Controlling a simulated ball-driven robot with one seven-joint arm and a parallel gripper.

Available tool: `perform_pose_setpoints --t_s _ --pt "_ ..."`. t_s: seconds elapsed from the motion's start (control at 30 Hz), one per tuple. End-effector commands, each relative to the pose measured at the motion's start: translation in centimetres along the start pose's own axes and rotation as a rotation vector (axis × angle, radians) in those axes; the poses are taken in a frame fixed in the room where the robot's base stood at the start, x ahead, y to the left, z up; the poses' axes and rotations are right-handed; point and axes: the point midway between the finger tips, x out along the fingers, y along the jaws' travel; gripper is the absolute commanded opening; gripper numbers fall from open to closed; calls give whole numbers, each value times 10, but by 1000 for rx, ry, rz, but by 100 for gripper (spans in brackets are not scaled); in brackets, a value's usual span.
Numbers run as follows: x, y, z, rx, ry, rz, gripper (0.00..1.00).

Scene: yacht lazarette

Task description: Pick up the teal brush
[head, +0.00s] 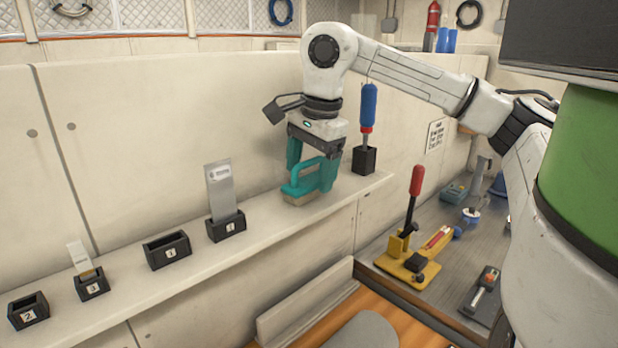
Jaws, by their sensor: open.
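The teal brush (300,191) sits on the pale shelf, with its teal handle on top and a tan bristle block below. My gripper (312,176) points down over it, with teal fingers on either side of the brush handle. The jaws are open. The fingers and brush are nearly the same colour, so I cannot tell whether either finger touches the handle. The brush appears to rest on the shelf.
Right of the brush, a blue-handled tool (368,108) stands in a black holder (364,160). To the left are a holder with a grey scraper (220,187), an empty black box (167,250) and smaller boxes. A wall stands behind the shelf. A yellow clamp (408,262) is on the lower bench.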

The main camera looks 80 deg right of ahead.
Motion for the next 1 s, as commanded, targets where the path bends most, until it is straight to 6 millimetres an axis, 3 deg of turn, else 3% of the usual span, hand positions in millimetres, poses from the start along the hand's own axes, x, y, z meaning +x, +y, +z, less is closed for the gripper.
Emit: perform_pose_setpoints --t_s 0.17,0.4,1.0 --pt "15 0 1 -1 0 -1 79" --pt "17 0 0 -1 1 -2 79" --pt "17 0 0 -1 1 -2 22"
